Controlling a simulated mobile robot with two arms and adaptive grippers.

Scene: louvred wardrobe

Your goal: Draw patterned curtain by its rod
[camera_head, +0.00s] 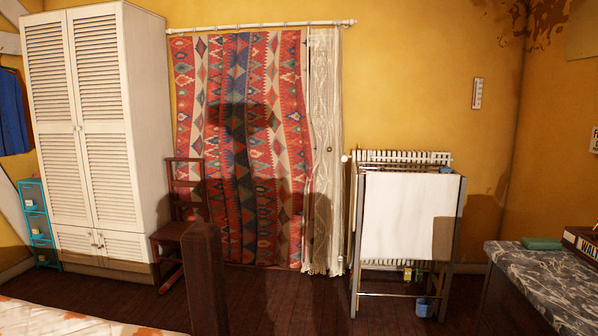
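The patterned curtain (240,130), red with blue and cream diamond shapes, hangs on the far yellow wall almost to the floor. It hangs from a thin white rod (262,25) that runs across its top. A cream lace panel (325,150) hangs at its right edge from the same rod. Dark shadows fall across the middle of the patterned curtain. Neither of my grippers shows in the head view.
A white louvred wardrobe (145,140) and a dark wooden chair (185,232) stand left of the curtain. A brown post (206,280) rises in front. A drying rack with white cloth (398,215) stands right, near a marble-topped surface (550,275). Dark floor (280,300) lies open between.

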